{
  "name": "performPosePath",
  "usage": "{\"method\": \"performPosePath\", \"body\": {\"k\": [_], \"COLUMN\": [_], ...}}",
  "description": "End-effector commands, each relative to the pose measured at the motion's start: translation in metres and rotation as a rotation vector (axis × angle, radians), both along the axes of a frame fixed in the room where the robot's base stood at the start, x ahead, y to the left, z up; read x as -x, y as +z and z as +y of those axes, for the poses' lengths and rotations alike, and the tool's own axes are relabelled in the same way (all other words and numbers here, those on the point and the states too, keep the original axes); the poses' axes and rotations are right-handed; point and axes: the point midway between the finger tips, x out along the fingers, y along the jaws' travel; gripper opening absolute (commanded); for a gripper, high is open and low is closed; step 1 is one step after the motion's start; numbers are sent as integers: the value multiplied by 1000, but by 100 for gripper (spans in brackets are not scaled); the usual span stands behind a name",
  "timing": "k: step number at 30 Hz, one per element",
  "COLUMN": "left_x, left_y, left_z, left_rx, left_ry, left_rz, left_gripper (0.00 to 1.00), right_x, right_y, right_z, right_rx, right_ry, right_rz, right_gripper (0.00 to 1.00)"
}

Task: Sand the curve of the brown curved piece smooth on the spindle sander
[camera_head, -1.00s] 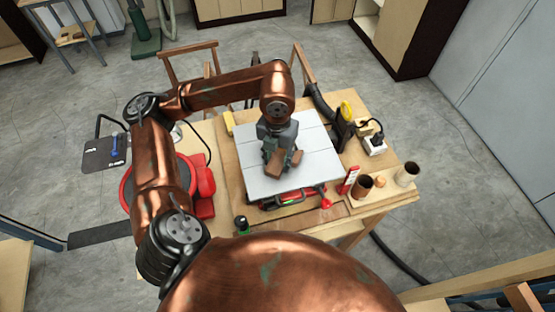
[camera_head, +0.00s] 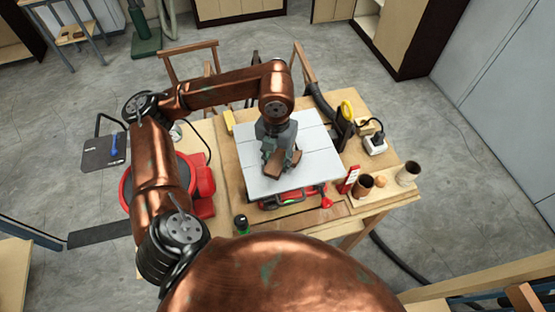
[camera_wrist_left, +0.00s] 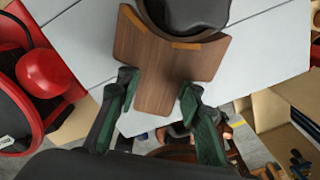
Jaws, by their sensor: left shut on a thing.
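The brown curved piece (camera_wrist_left: 160,66) lies flat on the grey sander table in the wrist view, with a curved edge facing the dark round spindle (camera_wrist_left: 185,12). Orange-tinted patches show along that edge by the spindle. The edge looks right against the spindle; I cannot tell whether it touches. My left gripper (camera_wrist_left: 157,92) is shut on the piece, one finger on each side of its narrower part. In the head view, my left gripper (camera_head: 281,163) is over the sander table (camera_head: 318,153), with parts of the brown piece (camera_head: 273,173) showing. The spindle is hidden there. My right gripper is not seen.
A red round machine (camera_head: 203,190) stands left of the sander. A black hose runs behind.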

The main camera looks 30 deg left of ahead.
Motion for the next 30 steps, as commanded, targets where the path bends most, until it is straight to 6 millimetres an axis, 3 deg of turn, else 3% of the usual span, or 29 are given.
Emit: {"method": "performPosePath", "body": {"k": [30], "left_x": [2], "left_y": [1], "left_z": [15], "left_rx": [0], "left_ry": [-1], "left_rz": [-1], "left_gripper": [0], "right_x": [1], "right_y": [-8], "right_z": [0], "right_rx": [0], "right_ry": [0], "right_rz": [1], "right_gripper": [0]}}
